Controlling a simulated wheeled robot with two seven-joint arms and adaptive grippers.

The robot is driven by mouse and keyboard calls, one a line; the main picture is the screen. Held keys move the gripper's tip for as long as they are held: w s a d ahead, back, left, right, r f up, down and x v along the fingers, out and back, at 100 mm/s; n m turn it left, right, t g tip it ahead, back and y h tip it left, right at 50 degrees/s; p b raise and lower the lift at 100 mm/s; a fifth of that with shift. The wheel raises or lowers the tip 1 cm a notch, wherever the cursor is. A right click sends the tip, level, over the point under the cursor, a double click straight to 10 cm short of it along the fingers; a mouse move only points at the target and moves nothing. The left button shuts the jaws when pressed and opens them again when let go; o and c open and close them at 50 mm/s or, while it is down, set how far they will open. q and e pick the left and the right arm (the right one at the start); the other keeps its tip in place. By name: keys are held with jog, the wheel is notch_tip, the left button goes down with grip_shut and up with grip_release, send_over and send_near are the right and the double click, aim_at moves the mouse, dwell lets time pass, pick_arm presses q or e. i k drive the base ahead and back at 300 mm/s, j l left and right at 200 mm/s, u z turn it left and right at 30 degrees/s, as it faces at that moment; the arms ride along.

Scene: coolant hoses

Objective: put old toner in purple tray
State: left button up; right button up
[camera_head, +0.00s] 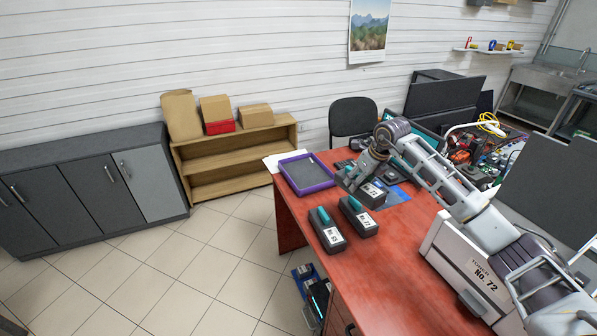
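The purple tray (306,186), with a dark grey inside, lies empty on the far left of the red desk. Three dark toner cartridges with white number labels lie on the desk: a front one (328,232) and a middle one (358,218), both with teal tops, and a back one (372,193). The label digits are too small to read surely. My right gripper (352,181) is low over the left end of the back cartridge, just right of the tray. Its fingers are partly hidden, so I cannot tell whether it grips the cartridge. My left gripper is out of view.
A white printer marked "No. 72" (462,270) stands at the right of the desk (375,285), under my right arm. A blue sheet (398,195) lies beside the back cartridge. Monitors (440,100) and clutter fill the desk's far right. Bare desk lies in front of the cartridges.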

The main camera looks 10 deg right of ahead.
aim_at(306, 174)
jog(key=i+j, duration=0.15)
jog(key=i, duration=0.35)
jog(key=i+j+u, duration=0.15)
jog(key=i, duration=0.35)
